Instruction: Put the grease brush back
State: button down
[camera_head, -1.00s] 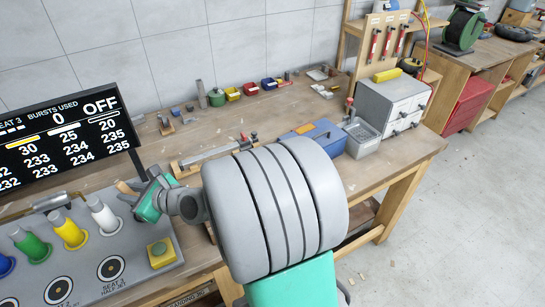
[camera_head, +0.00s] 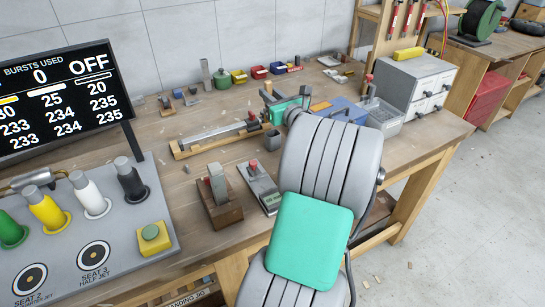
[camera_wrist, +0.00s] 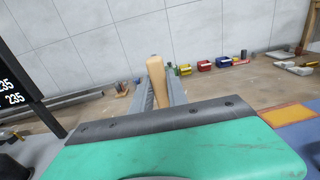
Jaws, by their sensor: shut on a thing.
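My gripper (camera_head: 272,101) is at the back middle of the bench, in front of the row of small bins and left of the blue box. In the wrist view my gripper (camera_wrist: 160,92) is shut on the grease brush, whose tan wooden handle (camera_wrist: 156,70) stands up between the fingers. A small tan tip of the grease brush (camera_head: 268,87) shows above the fingers in the head view. The bristle end is hidden. A small grey cup (camera_head: 273,141) stands on the bench just below my gripper in the picture.
A rail-like fixture (camera_head: 215,138) lies left of the gripper. A blue box (camera_head: 340,108) and a grey bin (camera_head: 381,117) stand to the right. Coloured bins (camera_head: 239,77) line the back. A control panel (camera_head: 110,240) with coloured knobs is at front left.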

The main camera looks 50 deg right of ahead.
notch_tip(320, 180, down, 10)
jog(key=d+b, duration=0.1)
jog(key=shift+s, duration=0.3)
jog(key=shift+f, duration=0.1)
jog(key=shift+f, duration=0.15)
jog(key=c, duration=1.3)
grip_release()
jog(key=shift+r, duration=0.3)
jog(key=v, duration=1.2)
jog(key=shift+b, duration=0.35)
